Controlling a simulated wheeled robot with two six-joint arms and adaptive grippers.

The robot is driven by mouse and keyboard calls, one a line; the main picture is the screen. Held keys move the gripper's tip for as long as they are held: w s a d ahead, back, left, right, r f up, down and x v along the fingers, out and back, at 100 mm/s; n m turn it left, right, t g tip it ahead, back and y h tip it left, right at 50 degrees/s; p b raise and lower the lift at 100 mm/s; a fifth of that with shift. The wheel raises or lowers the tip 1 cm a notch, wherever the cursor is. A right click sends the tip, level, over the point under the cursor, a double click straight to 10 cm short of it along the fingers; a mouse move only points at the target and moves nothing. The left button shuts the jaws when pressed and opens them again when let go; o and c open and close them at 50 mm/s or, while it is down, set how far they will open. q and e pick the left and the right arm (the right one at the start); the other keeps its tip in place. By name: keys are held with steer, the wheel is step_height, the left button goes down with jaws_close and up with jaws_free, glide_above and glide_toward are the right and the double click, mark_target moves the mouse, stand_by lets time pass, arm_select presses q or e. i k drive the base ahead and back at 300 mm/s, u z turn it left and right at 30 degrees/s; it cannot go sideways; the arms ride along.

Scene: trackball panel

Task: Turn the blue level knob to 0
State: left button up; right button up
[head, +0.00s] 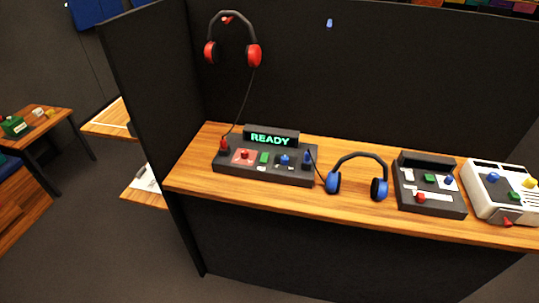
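A dark control panel (235,172) sits on the wooden desk, with a lit display (271,139) reading "READY" in green. A small blue knob (284,160) is on its top face, right of a green button (264,158) and a red square part (242,156). The knob's setting and any level marks are too small to read. Another small blue part (307,157) is at the panel's right end, where a cord meets it. Neither of my grippers shows in the head view.
Blue headphones (361,158) stand right of the panel. Red headphones (254,56) hang on the dark partition (300,70), corded to the panel's left end. A second dark panel (433,203) and a white device (507,205) sit further right on the wooden desk (190,175).

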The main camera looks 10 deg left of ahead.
mark_target(284, 159)
steer(key=u, duration=1.05)
steer(key=i, duration=0.7)
steer(key=z, duration=0.4)
